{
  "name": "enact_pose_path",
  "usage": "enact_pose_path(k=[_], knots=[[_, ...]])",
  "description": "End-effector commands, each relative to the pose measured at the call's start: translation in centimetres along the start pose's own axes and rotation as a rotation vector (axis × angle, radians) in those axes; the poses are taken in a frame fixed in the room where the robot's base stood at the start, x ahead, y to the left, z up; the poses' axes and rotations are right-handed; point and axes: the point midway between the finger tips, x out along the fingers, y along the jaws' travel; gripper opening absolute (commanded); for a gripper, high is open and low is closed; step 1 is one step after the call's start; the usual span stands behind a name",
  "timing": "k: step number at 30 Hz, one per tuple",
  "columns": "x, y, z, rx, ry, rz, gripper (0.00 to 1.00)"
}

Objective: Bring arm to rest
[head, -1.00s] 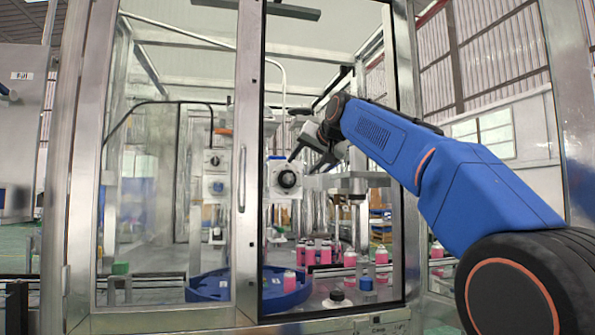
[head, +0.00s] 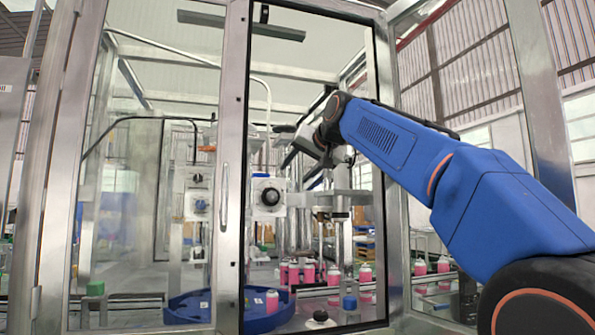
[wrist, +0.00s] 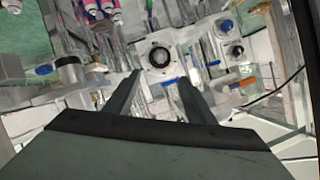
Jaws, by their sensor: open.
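My blue arm (head: 392,140) reaches from the lower right through the open front of the machine enclosure. My gripper (wrist: 155,80) shows in the wrist view with its two dark fingers spread and nothing between them. Beyond the fingers is a white unit with a round dark knob (wrist: 160,56). The same white unit with its knob (head: 269,196) stands in the head view, left of the arm's end. In the head view the fingers are small and partly hidden by the wrist.
Several pink bottles (head: 309,273) stand inside the enclosure below the arm. A blue round tray (head: 187,308) lies low at the left. A metal door frame (head: 232,150) with a handle stands left of the opening, and a metal post (head: 541,100) stands at the right.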

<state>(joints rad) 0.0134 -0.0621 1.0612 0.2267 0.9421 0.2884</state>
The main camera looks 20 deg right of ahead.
Motion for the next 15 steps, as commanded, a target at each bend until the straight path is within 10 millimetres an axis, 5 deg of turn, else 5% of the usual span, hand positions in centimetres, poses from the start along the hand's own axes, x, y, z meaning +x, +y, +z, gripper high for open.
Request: enact_pose_path(k=[10, 15], knots=[[-0.1, 0.2, 0.4, -0.002, -0.005, 0.004, 0.5], [-0.7, 1.8, 3.7, -0.021, -0.049, 0.034, 0.5]])
